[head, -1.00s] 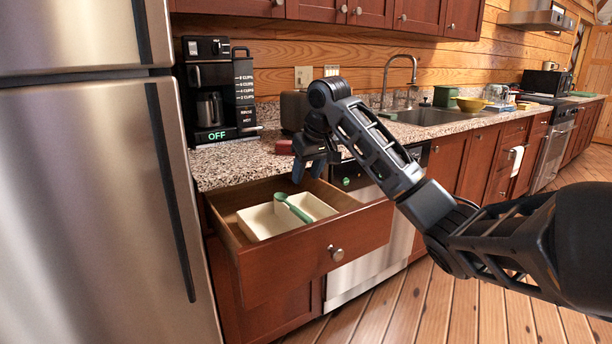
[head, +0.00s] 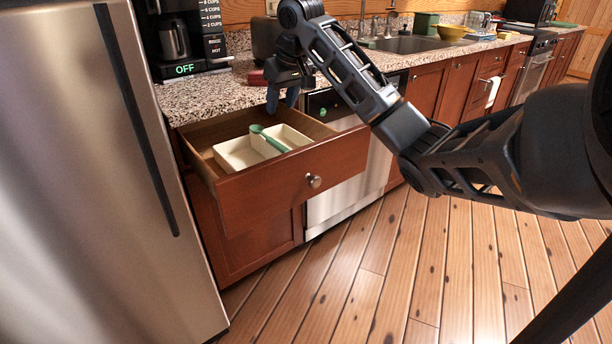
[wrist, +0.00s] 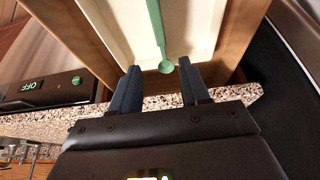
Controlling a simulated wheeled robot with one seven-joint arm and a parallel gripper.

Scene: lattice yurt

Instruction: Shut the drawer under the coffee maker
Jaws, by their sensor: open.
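The wooden drawer (head: 250,192) under the coffee maker (head: 177,38) is pulled well out from the cabinet. Its front has one round metal knob (head: 313,181). Inside is a cream divided tray (head: 236,153) with a green scoop (head: 266,137) lying across it. My gripper (head: 282,103) is above the back of the open drawer, by the counter edge, pointing down. In the wrist view my gripper (wrist: 158,80) has its two fingers apart with nothing held. The scoop's round end (wrist: 166,67) shows just beyond the fingertips, over the drawer.
A steel fridge (head: 80,180) stands close to the drawer's left. A dishwasher (head: 345,190) is under the granite counter (head: 205,98) to the right. A red item (head: 256,78) sits on the counter near my gripper. The plank floor (head: 400,270) in front is clear.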

